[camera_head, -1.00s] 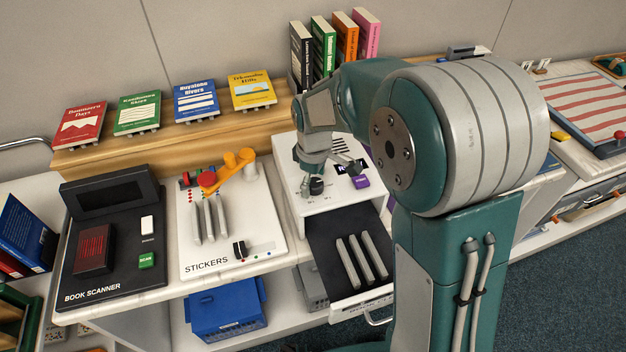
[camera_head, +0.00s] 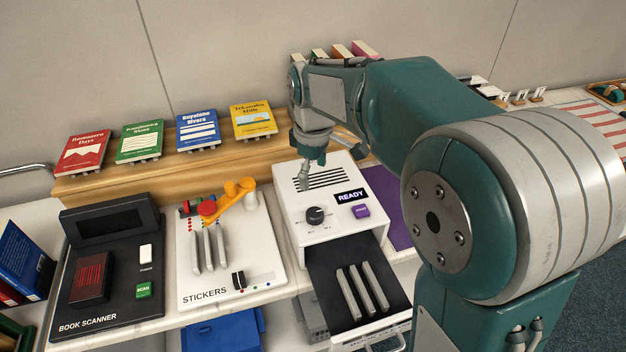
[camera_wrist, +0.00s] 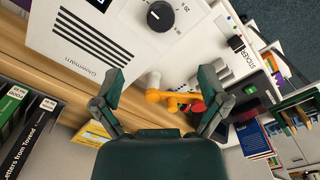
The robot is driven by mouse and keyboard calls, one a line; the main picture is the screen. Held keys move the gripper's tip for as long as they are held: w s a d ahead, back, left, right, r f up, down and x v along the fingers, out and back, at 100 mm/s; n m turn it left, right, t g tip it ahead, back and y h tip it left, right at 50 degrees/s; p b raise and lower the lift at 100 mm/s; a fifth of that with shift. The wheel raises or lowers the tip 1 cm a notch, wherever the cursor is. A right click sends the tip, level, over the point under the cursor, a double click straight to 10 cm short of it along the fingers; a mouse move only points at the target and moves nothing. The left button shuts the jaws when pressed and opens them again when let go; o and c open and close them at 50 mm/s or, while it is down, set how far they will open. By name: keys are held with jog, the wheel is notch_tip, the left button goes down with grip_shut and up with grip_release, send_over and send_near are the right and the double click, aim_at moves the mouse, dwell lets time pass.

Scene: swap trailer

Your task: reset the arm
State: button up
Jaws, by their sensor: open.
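My gripper (camera_head: 306,172) hangs over the back of a white machine (camera_head: 290,212) in the head view. The machine has a black dial (camera_head: 316,215), a READY display (camera_head: 350,196), a purple button (camera_head: 361,211) and a pulled-out dark drawer (camera_head: 325,270) with several grey bars. In the wrist view my gripper (camera_wrist: 160,95) has its two fingers spread wide with nothing between them. The dial also shows in the wrist view (camera_wrist: 161,16), beyond the fingers. My arm hides part of the shelf behind the machine.
A sticker board (camera_head: 258,288) with an orange arm (camera_head: 235,205) and a book scanner (camera_head: 100,307) stand to the left. Several books, including a yellow one (camera_head: 253,120), lean on the wooden shelf (camera_head: 85,187) behind. A blue bin (camera_head: 225,332) is below.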

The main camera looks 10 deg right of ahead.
dwell(0.3)
jog(key=s+d+r+m+t, duration=0.1)
jog(key=s+d+m, duration=0.3)
jog(key=s, duration=0.6)
jog(key=s+d+r+m+t, duration=0.2)
jog(key=s+d+m+t, duration=0.2)
jog(key=s+m, duration=0.3)
jog(key=shift+s+d+r+t, duration=0.25)
jog(key=shift+s+d, duration=0.5)
jog(key=shift+s, duration=1.5)
